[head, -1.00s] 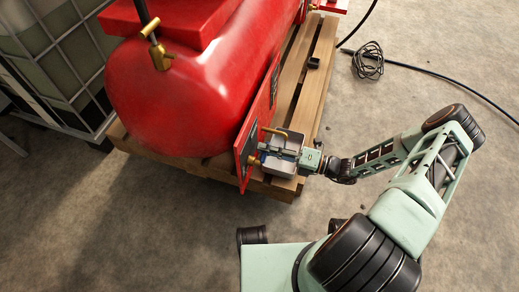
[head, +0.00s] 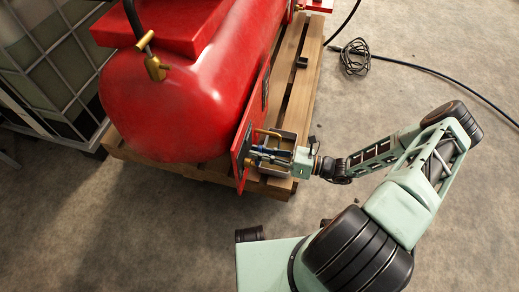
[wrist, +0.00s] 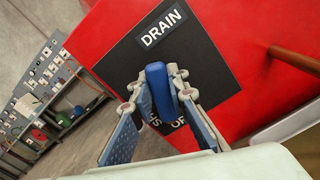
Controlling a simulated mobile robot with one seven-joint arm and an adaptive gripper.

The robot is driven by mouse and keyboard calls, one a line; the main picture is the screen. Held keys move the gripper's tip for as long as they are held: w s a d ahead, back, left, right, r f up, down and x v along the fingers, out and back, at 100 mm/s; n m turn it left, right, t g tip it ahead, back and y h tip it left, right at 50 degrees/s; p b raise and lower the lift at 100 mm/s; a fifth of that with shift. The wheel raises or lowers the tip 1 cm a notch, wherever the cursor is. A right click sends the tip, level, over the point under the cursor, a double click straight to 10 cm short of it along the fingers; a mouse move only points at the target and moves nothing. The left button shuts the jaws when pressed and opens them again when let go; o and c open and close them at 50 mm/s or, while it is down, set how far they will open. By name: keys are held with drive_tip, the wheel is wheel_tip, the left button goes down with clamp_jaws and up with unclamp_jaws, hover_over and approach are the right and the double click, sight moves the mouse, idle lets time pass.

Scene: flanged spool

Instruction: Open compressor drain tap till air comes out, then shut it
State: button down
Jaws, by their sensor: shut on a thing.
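The red compressor tank (head: 160,110) lies on a wooden pallet, with a red panel (head: 243,150) at its near right end. In the wrist view a black plate (wrist: 205,55) on the panel reads DRAIN; lettering lower down is partly covered. The blue tap lever (wrist: 160,90) stands in front of this plate. My gripper (wrist: 158,86) is shut on the lever, one finger on each side. In the head view my gripper (head: 262,153) is at the panel, with blue showing at its fingers. The tap's body is hidden behind the lever. No air is visible.
A brass pipe (head: 270,132) sticks out just above my gripper, and a grey tray (head: 289,138) sits below. The pallet (head: 288,75) runs alongside. A caged tank (head: 50,60) stands left. A black hose (head: 420,69) lies on the floor; the floor at right is mostly clear.

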drive_tip(key=shift+s+r+n, duration=0.1)
drive_tip(key=shift+s+n, duration=0.1)
drive_tip(key=shift+n, duration=0.3)
drive_tip(key=c, duration=1.8)
unclamp_jaws()
drive_tip(key=shift+c, duration=0.2)
drive_tip(key=v, duration=1.2)
drive_tip(key=shift+r, duration=0.1)
